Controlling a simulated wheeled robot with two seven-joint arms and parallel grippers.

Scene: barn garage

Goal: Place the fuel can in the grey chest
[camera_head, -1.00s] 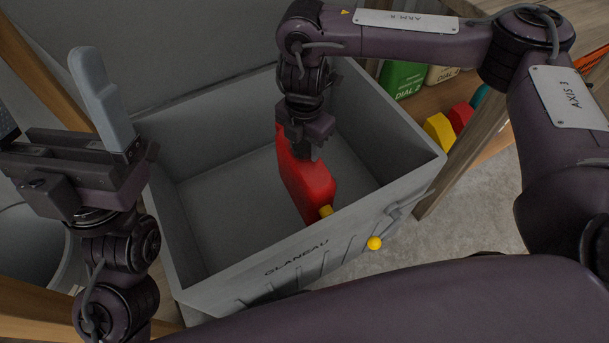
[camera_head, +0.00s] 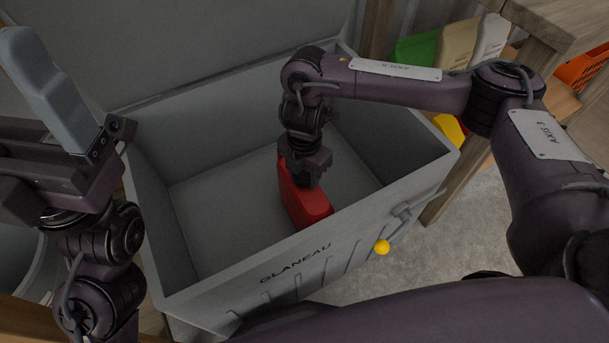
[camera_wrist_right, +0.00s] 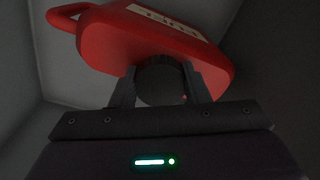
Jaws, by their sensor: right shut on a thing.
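The red fuel can (camera_head: 306,206) is inside the open grey chest (camera_head: 232,279), within its walls. My right gripper (camera_head: 303,180) reaches down into the chest from above and is shut on the can. In the right wrist view the can (camera_wrist_right: 150,45) shows between and beyond the two fingers (camera_wrist_right: 162,85), with a pale label and a red handle. I cannot tell whether the can's underside touches the chest floor. My left gripper (camera_head: 75,165) is raised at the left, outside the chest; a grey slab-like piece stands up at its jaws, whose gap I cannot make out.
The chest's raised lid (camera_head: 200,45) stands behind it. A yellow ball (camera_head: 382,247) is at the chest's front by the latch. A wooden shelf (camera_head: 560,25) with green, beige and white containers stands at the right. The chest floor around the can looks clear.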

